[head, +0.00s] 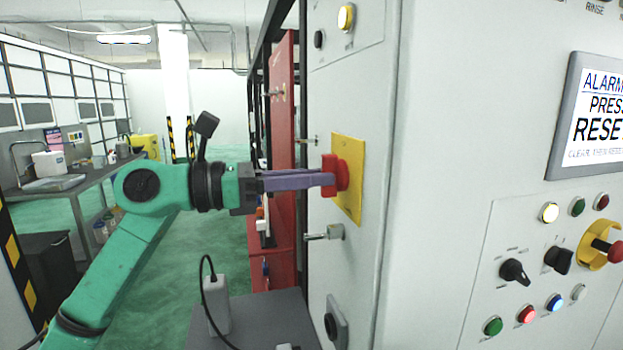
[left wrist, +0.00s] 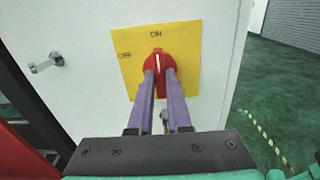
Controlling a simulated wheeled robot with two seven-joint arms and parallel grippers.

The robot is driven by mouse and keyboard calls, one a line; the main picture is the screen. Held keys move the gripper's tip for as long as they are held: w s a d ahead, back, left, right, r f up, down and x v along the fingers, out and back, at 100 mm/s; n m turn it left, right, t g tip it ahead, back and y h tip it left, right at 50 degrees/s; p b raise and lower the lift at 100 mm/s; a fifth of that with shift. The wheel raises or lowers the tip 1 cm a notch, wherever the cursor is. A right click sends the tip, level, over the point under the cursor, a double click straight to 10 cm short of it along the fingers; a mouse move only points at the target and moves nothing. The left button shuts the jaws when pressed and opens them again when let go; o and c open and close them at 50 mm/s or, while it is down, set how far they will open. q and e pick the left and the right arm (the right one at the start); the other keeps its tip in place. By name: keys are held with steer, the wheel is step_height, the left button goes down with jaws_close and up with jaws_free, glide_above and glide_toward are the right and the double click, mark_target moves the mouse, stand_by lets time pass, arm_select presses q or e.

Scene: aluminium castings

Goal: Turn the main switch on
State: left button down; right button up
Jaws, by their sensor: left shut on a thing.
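The main switch is a red rotary knob (head: 343,172) on a yellow plate (head: 351,205) on the side of the grey cabinet. In the left wrist view the red knob (left wrist: 158,60) has a white mark that points up toward the ON label (left wrist: 155,34). The OFF label (left wrist: 124,55) is to the left on the yellow plate (left wrist: 190,45). My left gripper (head: 327,180) reaches in from the left, its purple fingers shut on the knob. The fingers (left wrist: 160,76) hide the knob's lower part. My right gripper is not in view.
A metal latch handle (head: 325,234) sticks out of the cabinet side below the plate. The cabinet front has a screen (head: 592,118) reading ALARM, PRESS RESET, plus several lamps and knobs.

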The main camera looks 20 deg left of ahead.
arm_select(q)
steer(key=c, duration=0.9)
jaws_free()
steer(key=shift+o, duration=0.2)
steer(key=shift+s+a+f+b, duration=0.2)
steer(key=shift+a+b, duration=0.2)
steer(key=b+v, duration=0.5)
steer(key=v, duration=0.8)
steer(key=shift+s+a+r, duration=0.2)
steer(key=shift+s+a, duration=0.05)
steer(key=shift+s, duration=0.05)
